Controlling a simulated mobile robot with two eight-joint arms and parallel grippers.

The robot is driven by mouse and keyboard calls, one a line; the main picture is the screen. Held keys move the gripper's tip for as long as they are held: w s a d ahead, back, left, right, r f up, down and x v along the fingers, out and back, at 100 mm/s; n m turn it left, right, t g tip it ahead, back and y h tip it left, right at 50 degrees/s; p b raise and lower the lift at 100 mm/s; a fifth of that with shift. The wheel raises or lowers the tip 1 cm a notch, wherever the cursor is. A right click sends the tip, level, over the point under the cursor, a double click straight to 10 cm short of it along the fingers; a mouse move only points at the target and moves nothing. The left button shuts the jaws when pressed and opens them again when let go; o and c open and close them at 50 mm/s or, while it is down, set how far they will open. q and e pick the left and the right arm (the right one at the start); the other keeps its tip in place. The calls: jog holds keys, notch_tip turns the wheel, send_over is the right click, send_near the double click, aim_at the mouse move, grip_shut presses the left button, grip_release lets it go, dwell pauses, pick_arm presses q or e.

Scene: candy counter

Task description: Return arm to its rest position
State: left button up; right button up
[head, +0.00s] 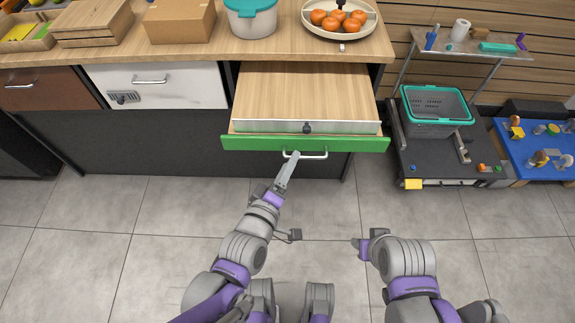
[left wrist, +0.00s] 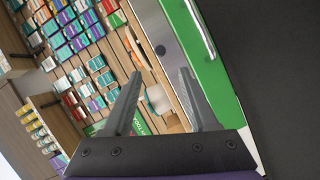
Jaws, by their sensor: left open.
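My left gripper (head: 289,165) is in front of the pulled-out green-fronted drawer (head: 240,142), with its fingertips close to the drawer's pale bar handle (head: 318,156). In the left wrist view its two fingers (left wrist: 160,85) stand apart with nothing between them. The green front (left wrist: 222,70) and its handle (left wrist: 197,25) show beyond and to the right of the fingers there. I cannot tell whether a finger touches the handle. My right arm (head: 405,262) is folded at the lower right, above the floor; its jaws are not clear.
The wooden counter (head: 200,48) holds a bowl of oranges (head: 365,22), a teal-lidded tub (head: 250,22) and a cardboard box (head: 180,22). A white drawer (head: 190,88) is shut on the left. A teal-rimmed basket (head: 435,110) stands at the right. The floor (head: 110,265) is clear.

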pick_arm(q)
jog(key=shift+w, duration=0.15)
pick_arm(e)
jog(key=shift+w, duration=0.15)
pick_arm(q)
jog(key=s+a+f+m+g+y, duration=0.3)
jog(key=s+a+f+m+g, duration=0.15)
jog(key=s+a, duration=0.3)
jog(key=s+a+f+m+g+y, duration=0.3)
jog(key=s+a+f+m+g, duration=0.15)
jog(key=s+a+g, duration=0.35)
notch_tip(320, 180, up, 19)
jog(key=w+a+t+p, duration=0.1)
jog(key=w+t+p, duration=0.1)
jog(key=p, duration=1.4)
jog(key=shift+a+r+m, duration=0.15)
jog(key=shift+r+m, duration=0.05)
jog(key=shift+m, duration=0.1)
pick_arm(e)
notch_tip(320, 180, up, 18)
jog(key=w, duration=0.1)
jog(key=shift+w+r+t, duration=0.25)
jog(key=shift+w+t, duration=0.15)
pick_arm(q)
jog(key=shift+t, duration=0.25)
pick_arm(e)
jog(key=shift+s, duration=0.1)
